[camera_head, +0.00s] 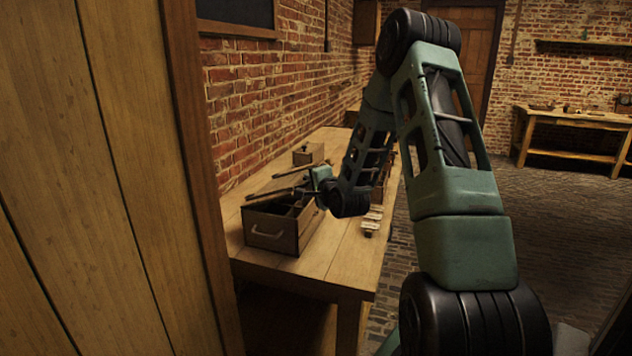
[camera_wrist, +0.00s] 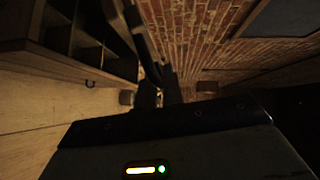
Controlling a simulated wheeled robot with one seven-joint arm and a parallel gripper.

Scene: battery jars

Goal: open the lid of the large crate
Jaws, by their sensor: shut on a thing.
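The large crate (camera_head: 274,236) is a wooden box with a pale handle on its front, standing on the bench. Its dark inside with dividers shows from above, and the compartments also show in the wrist view (camera_wrist: 88,48). A thin dark strip, apparently the lid (camera_wrist: 134,32) seen edge-on, runs beside the compartments towards my fingers. My gripper (camera_wrist: 160,88) is shut on it as far as I can tell; the contact is dark. In the head view my gripper is above the crate's far right side, and its fingers are hard to separate from the lid.
The wooden bench (camera_head: 338,262) runs along a brick wall (camera_head: 250,105). A small wooden box (camera_head: 308,153) stands behind the crate. Small pale items (camera_head: 372,220) lie near the bench's right edge. A wooden panel (camera_head: 95,180) fills the left. Open brick floor lies to the right.

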